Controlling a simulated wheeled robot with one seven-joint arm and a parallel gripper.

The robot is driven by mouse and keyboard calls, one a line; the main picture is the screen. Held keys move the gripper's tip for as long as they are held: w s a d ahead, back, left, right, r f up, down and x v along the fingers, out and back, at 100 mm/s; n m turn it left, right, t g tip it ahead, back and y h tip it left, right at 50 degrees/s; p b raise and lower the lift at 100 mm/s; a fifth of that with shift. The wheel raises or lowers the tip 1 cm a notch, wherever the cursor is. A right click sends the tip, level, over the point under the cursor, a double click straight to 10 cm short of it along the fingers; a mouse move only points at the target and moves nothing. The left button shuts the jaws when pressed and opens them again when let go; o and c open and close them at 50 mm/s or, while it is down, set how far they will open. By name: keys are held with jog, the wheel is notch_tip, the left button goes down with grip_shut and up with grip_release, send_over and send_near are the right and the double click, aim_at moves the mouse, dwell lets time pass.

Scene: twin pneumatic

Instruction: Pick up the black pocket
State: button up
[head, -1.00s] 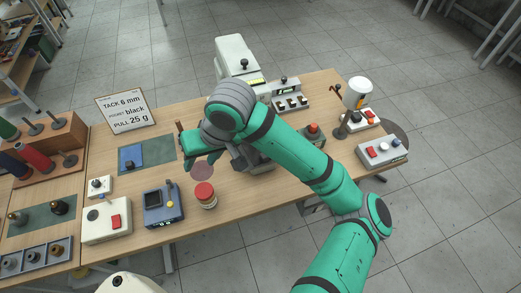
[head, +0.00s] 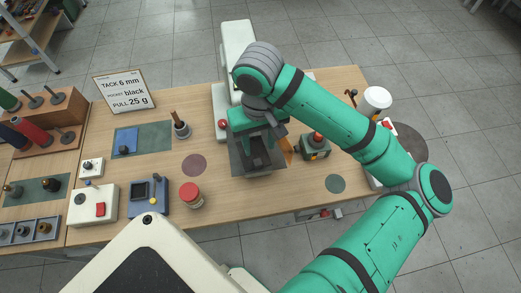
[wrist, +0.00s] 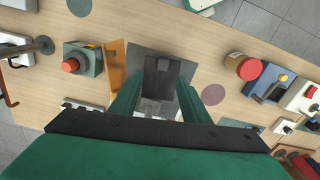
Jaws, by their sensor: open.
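A dark, nearly black flat piece, which looks like the black pocket (head: 259,156), lies on a grey plate (head: 240,164) at the middle of the table. In the wrist view the dark piece (wrist: 162,76) sits between my two green fingers, on the grey plate (wrist: 142,57). My gripper (head: 262,138) points down over the plate and is open; the wrist view shows its fingers (wrist: 158,98) spread on either side of the piece. The fingers hide part of the piece. I cannot tell whether they touch it.
A white machine (head: 238,42) stands behind the plate. An orange strip (wrist: 116,68) and a green box with a red button (head: 314,146) are close on the right. A red-capped jar (head: 191,195) stands to the left.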

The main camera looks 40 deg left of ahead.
aim_at(258, 162)
jog(key=f, duration=0.1)
jog(key=s+f, duration=0.1)
jog(key=f, duration=0.1)
jog(key=shift+a+f, duration=0.1)
jog(key=shift+f, duration=0.05)
jog(key=shift+w+d+f, duration=0.1)
jog(key=shift+f, duration=1.15)
jog(key=shift+w+d+f, duration=0.1)
jog(key=shift+f, duration=1.15)
grip_shut()
